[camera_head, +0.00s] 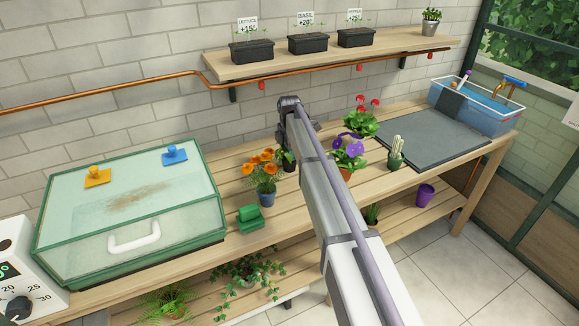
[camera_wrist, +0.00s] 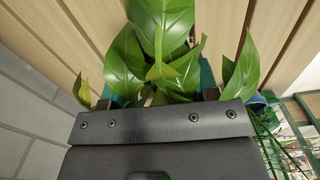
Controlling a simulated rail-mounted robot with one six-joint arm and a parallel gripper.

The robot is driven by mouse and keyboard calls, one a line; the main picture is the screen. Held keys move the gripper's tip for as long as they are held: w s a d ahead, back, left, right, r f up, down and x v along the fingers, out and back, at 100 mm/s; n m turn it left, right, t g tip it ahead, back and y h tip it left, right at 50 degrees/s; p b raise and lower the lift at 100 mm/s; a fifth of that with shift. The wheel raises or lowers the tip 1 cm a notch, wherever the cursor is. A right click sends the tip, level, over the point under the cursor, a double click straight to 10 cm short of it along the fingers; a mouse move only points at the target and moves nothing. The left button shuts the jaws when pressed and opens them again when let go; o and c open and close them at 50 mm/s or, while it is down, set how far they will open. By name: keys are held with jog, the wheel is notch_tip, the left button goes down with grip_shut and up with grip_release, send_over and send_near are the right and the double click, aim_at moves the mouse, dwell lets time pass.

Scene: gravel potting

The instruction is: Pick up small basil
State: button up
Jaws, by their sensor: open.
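A small leafy green plant, which looks like the small basil (camera_head: 289,155), stands on the wooden bench close to the wall, in a dark pot. My gripper (camera_head: 284,142) is right above and beside it, partly hiding it. In the wrist view the plant's broad glossy leaves (camera_wrist: 155,50) fill the space in front of my gripper (camera_wrist: 158,96). The jaws are apart, with leaves between and outside them.
Orange flowers (camera_head: 261,170) in a blue pot stand close on the left, purple flowers (camera_head: 348,150) on the right. A cactus (camera_head: 396,152) and a dark mat (camera_head: 435,137) lie farther right. A glass propagator box (camera_head: 130,205) fills the left. A copper pipe (camera_head: 130,87) runs along the wall.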

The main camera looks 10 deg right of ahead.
grip_shut()
dwell(0.3)
jog(key=shift+r, duration=0.1)
notch_tip(320, 180, up, 4)
jog(key=p, duration=0.3)
jog(key=shift+f+p, duration=0.2)
jog(key=shift+p, duration=0.15)
jog(key=shift+a, duration=0.35)
jog(key=s+a, duration=0.2)
jog(key=a, duration=0.6)
jog(key=s+a, duration=0.2)
jog(key=a, duration=0.6)
jog(key=shift+s+a, duration=0.35)
jog(key=shift+s, duration=0.05)
